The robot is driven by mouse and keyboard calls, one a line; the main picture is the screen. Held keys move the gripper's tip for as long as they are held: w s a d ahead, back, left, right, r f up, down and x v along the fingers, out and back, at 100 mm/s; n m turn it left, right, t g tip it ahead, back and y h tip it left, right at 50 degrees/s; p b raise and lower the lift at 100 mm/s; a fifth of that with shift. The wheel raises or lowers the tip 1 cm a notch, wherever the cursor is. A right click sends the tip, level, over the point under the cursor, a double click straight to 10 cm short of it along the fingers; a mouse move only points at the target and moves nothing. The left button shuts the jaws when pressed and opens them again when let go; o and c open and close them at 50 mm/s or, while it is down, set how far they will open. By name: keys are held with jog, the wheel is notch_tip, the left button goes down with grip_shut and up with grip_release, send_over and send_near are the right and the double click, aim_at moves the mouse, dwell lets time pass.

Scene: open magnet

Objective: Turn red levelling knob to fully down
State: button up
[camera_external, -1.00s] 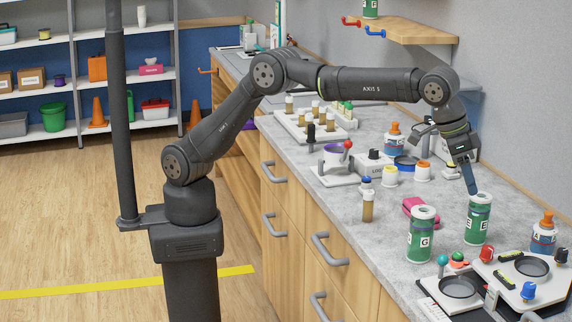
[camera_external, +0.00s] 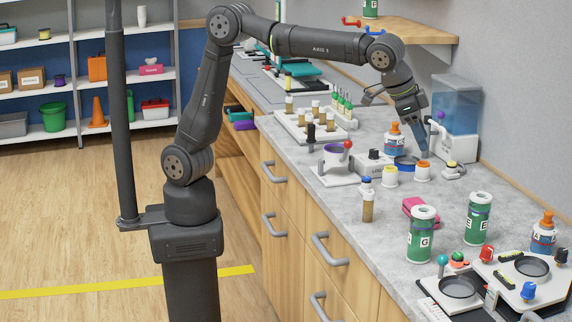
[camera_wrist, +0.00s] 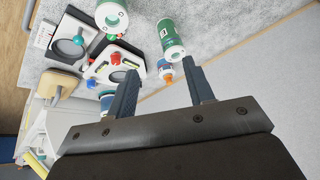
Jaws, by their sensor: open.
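The red levelling knob (camera_external: 487,253) stands at the left back corner of a white levelling plate (camera_external: 507,283) at the front right of the bench. The plate also carries a blue knob (camera_external: 528,291), a black knob (camera_external: 561,256) and a dark ring. In the wrist view the red knob (camera_wrist: 116,58) and blue knob (camera_wrist: 91,84) show to the left of my fingers, on the white plate (camera_wrist: 98,72). My gripper (camera_external: 424,153) is open and empty, well behind the knob, above the bench by the orange-lidded jars. Its two fingers (camera_wrist: 160,72) show apart in the wrist view.
Green canisters E (camera_external: 478,222) and G (camera_external: 422,237) stand between my gripper and the plate. A bottle with an orange cap (camera_external: 544,235) is behind the plate. A second white device with a teal knob (camera_external: 442,260) sits to its left. A blue-tank machine (camera_external: 455,115) is near my gripper.

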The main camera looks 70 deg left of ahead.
jog(key=shift+s+a, duration=0.25)
jog(key=shift+a, duration=0.35)
jog(key=shift+s+a, duration=0.25)
jog(key=shift+a, duration=0.35)
jog(key=shift+s+a, duration=0.25)
jog(key=shift+a, duration=0.35)
jog(key=m+g+h, duration=0.2)
jog(key=m+h, duration=0.1)
jog(key=m, duration=0.4)
send_near(487, 247)
jog(key=x, duration=0.9)
jog(key=c, duration=1)
